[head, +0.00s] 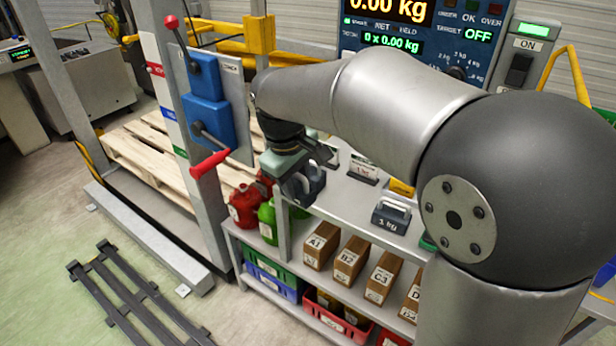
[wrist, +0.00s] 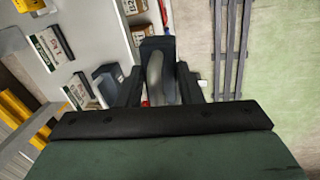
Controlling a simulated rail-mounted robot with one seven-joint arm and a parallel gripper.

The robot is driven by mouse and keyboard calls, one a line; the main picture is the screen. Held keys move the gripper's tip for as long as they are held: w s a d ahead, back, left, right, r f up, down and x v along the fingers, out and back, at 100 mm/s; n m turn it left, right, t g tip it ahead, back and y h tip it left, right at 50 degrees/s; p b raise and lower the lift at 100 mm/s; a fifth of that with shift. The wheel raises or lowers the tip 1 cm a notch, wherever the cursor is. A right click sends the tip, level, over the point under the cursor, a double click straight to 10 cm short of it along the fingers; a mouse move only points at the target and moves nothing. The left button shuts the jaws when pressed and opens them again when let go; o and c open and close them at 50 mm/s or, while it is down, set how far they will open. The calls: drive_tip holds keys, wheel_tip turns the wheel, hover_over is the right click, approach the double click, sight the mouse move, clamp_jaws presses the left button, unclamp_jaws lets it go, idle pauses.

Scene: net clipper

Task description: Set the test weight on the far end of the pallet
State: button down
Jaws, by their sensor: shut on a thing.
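My gripper (head: 300,178) is shut on a dark test weight (head: 313,187) and holds it at the left end of the grey shelf bench. In the wrist view, the weight's grey curved handle (wrist: 156,75) sits between the two dark fingers (wrist: 158,88). Its label is not readable. A light wooden pallet (head: 148,160) lies behind the grey post at the left, away from the gripper. The post and lever panel hide part of it.
A second weight (head: 391,214), marked about 3 kg, stands on the bench. Red and green jugs (head: 244,206) stand just below left of my gripper. Lever panel (head: 208,105) and post (head: 172,90) stand between bench and pallet. A dark slatted frame (head: 140,305) lies on the floor.

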drive_tip(key=s+a+r+p, duration=0.1)
drive_tip(key=s+a+r, duration=0.1)
drive_tip(key=s+a, duration=0.6)
drive_tip(key=s+a+r+p, duration=0.1)
drive_tip(key=s+a+r, duration=0.1)
drive_tip(key=s+a, duration=0.5)
drive_tip(key=s, duration=0.4)
drive_tip(key=shift+s+a+r, duration=0.25)
drive_tip(key=shift+a, duration=0.15)
drive_tip(key=shift+w, duration=0.1)
idle(0.4)
